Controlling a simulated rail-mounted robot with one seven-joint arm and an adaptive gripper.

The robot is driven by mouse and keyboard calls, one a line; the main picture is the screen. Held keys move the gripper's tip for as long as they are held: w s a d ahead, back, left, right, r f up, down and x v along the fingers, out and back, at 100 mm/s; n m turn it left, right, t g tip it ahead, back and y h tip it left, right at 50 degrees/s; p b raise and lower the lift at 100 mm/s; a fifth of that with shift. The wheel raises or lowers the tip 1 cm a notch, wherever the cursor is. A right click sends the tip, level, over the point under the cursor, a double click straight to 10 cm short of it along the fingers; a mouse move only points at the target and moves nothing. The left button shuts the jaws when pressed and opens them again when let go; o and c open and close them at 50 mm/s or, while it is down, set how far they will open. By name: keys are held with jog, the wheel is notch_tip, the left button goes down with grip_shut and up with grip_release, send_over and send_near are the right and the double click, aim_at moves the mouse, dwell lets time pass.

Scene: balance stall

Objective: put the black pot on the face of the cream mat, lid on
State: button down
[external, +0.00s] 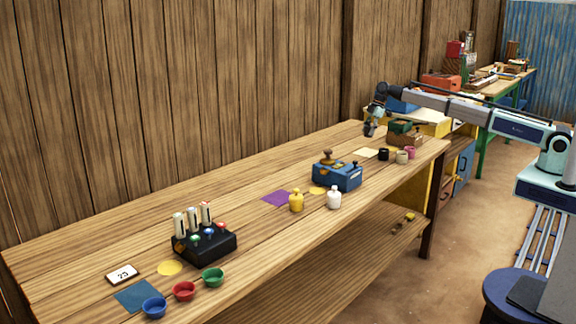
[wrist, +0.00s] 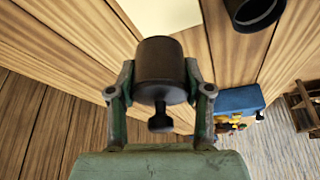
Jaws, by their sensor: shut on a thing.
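My gripper (wrist: 160,78) is shut on the black pot (wrist: 160,58), a dark cylinder whose knobbed lid (wrist: 160,122) points back toward my palm. The fingers press its two sides. In the external view my gripper (external: 374,118) holds it, small and partly hidden, above the table's far end. The cream mat (external: 365,153) lies flat on the table below. In the wrist view the mat (wrist: 165,12) shows at the top, beyond the pot and partly cut off by the frame. The height of the pot above it is hard to judge.
A black cup (external: 384,154) stands right of the mat, close by; it also shows in the wrist view (wrist: 254,10). Cream (external: 402,157) and pink (external: 411,152) cups and a wooden box (external: 404,138) are near. A blue device (external: 337,177) stands left. The wooden wall is behind.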

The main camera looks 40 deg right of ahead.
aim_at(365, 153)
jog(key=shift+f+p, duration=0.7)
jog(key=shift+f, duration=3.5)
jog(key=shift+f, duration=0.1)
jog(key=shift+c, duration=2.4)
grip_release()
jog(key=shift+f, duration=0.1)
jog(key=b+v, duration=0.2)
jog(key=v, duration=1)
jog(key=shift+d, duration=0.1)
